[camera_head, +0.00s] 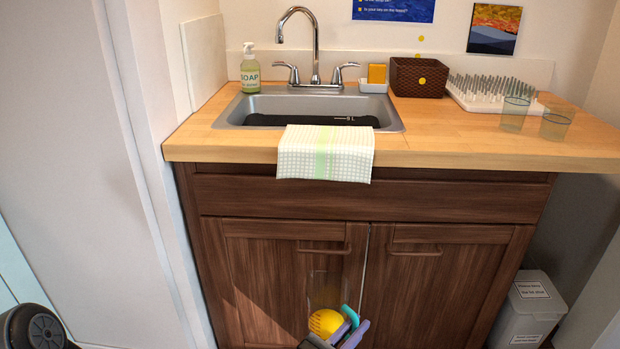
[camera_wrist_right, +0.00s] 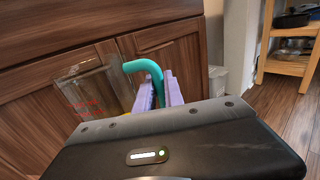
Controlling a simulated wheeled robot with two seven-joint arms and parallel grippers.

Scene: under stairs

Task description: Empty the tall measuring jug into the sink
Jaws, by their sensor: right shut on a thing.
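The tall measuring jug (camera_head: 325,287) is clear, with something yellow low inside it. It is in front of the cabinet doors, below the counter, in the head view. The wrist view shows its clear wall (camera_wrist_right: 88,92) with red markings and a teal handle. My right gripper (camera_head: 350,330) has purple fingers, also seen in the wrist view (camera_wrist_right: 163,92), shut on the handle. The jug's lower part is hidden in the wrist view. The sink (camera_head: 395,118) is set in the counter, with a dark interior and a "5 L" mark. My left gripper is out of view.
A checked towel (camera_head: 325,155) hangs over the counter's front edge before the sink. The tap (camera_head: 316,50) arches above the sink. A soap bottle (camera_head: 250,70) stands behind left. Two clear cups (camera_head: 514,114) (camera_head: 556,122), a drying rack (camera_head: 490,100) and a brown basket (camera_head: 405,80) are right.

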